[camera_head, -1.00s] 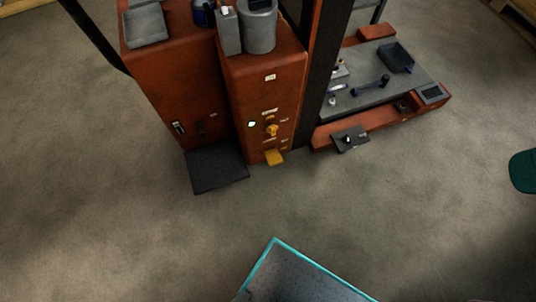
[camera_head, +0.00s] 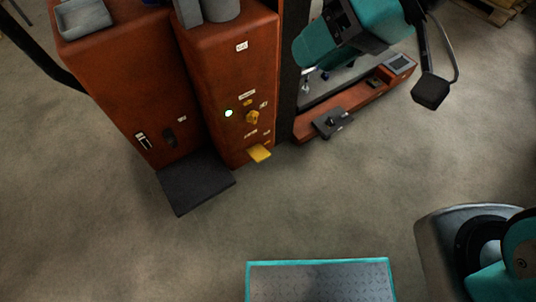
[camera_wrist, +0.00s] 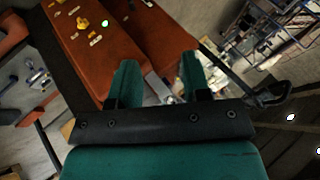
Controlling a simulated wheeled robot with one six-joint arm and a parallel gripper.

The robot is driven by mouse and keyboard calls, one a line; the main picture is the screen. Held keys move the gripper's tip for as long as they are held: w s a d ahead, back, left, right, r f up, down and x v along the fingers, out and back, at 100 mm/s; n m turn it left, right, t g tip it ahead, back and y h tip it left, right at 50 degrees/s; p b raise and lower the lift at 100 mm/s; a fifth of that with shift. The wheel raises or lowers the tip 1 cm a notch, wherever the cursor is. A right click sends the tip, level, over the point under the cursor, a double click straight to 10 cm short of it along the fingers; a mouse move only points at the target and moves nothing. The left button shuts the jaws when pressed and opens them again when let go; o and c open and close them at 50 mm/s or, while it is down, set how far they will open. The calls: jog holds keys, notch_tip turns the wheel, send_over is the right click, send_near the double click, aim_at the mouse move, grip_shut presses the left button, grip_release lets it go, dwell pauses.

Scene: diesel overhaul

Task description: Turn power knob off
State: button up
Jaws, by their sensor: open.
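The yellow power knob (camera_head: 252,118) is on the front of the red-orange machine cabinet (camera_head: 220,75), to the right of a lit green lamp (camera_head: 229,113). In the wrist view the yellow knob (camera_wrist: 82,23) is at the upper left, with the green lamp (camera_wrist: 105,23) beside it. My gripper (camera_wrist: 158,78) shows two teal fingers spread apart with nothing between them. It is apart from the knob, which lies up and left of the fingers in that view. My teal arm crosses the upper right of the head view; the fingertips are hard to make out there.
A yellow pedal (camera_head: 259,153) sticks out low below the knob. A dark plate (camera_head: 197,182) lies at the cabinet's foot.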

jog(key=w+a+f+m+t+y+b, duration=0.1)
jog(key=w+a+f+y+b, duration=0.15)
jog(key=f+b, duration=0.5)
jog(key=w+a+f+m+y+b, duration=0.1)
jog(key=w+a+f+b, duration=0.2)
jog(key=f+b, duration=0.45)
jog(key=t+h+b, duration=0.3)
jog(key=t+b, duration=0.5)
jog(key=t, duration=0.1)
send_near(255, 123)
jog(key=w+a, duration=0.1)
jog(key=a, duration=0.1)
jog(key=shift+w+a+f+n+t+h+p, duration=0.3)
jog(key=shift+w+f+n+p, duration=0.3)
jog(key=shift+p, duration=1.45)
jog(key=shift+w+a+f+n+t+h+p, duration=0.2)
jog(key=shift+w+a+f+n+h+p, duration=0.35)
jog(key=shift+p, duration=1.5)
